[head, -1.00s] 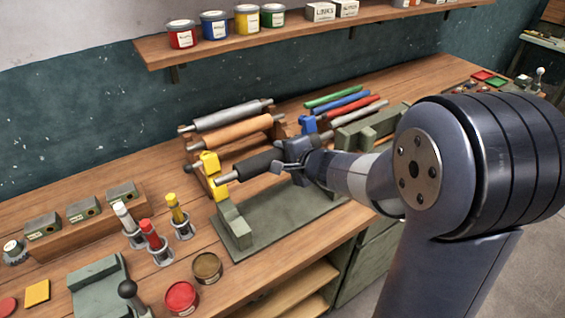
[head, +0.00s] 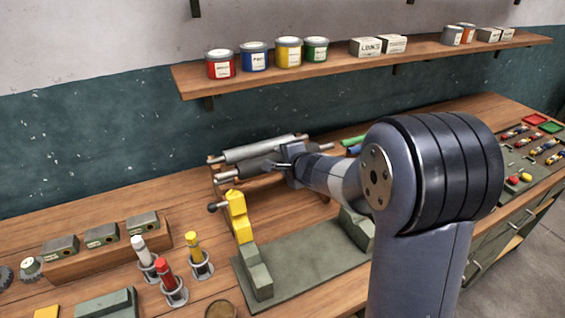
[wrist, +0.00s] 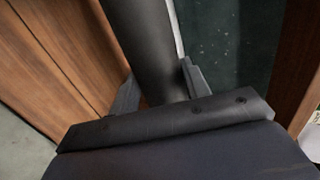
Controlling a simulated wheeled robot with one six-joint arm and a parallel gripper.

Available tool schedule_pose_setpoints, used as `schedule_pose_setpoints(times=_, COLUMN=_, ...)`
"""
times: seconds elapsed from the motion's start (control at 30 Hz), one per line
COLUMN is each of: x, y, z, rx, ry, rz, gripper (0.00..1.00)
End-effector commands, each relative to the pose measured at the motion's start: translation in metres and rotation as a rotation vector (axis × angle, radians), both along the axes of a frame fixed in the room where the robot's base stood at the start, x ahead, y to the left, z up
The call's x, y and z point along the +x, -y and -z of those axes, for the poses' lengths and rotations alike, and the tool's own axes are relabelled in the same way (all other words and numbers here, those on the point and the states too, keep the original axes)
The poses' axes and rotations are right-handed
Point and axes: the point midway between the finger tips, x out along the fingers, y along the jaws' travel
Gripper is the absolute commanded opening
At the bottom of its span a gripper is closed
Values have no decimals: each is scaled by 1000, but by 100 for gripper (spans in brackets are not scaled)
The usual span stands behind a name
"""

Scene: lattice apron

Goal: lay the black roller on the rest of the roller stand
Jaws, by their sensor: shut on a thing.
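The black roller (head: 248,170) is held in my gripper (head: 288,165), raised above the bench at the roller stand (head: 219,180). A grey roller (head: 262,149) lies on the stand just behind it. The orange roller is hidden in the head view, and so is most of the stand. I cannot tell whether the black roller touches the stand. In the wrist view, the black roller (wrist: 146,45) runs up between the fingers of my gripper (wrist: 160,84), which are shut on it.
A green-grey fixture (head: 310,262) with a yellow clamp (head: 238,215) stands in front. Red (head: 168,275), yellow (head: 195,248) and white-topped tools stand upright at the left. A shelf (head: 330,69) with paint tins hangs above. The front-left bench holds small blocks.

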Motion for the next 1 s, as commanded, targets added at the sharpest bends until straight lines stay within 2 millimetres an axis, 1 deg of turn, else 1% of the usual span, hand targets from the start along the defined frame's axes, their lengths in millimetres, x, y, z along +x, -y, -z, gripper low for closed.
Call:
schedule_pose_setpoints(times=0.07, x=1, y=0, z=1, rx=1, ry=5, rz=0, gripper=0)
schedule_pose_setpoints(times=0.27, x=0, y=0, z=13, rx=2, ry=4, rz=-1, gripper=0)
schedule_pose_setpoints(times=1.0, x=0, y=0, z=69, rx=2, ry=2, rz=-2, gripper=0)
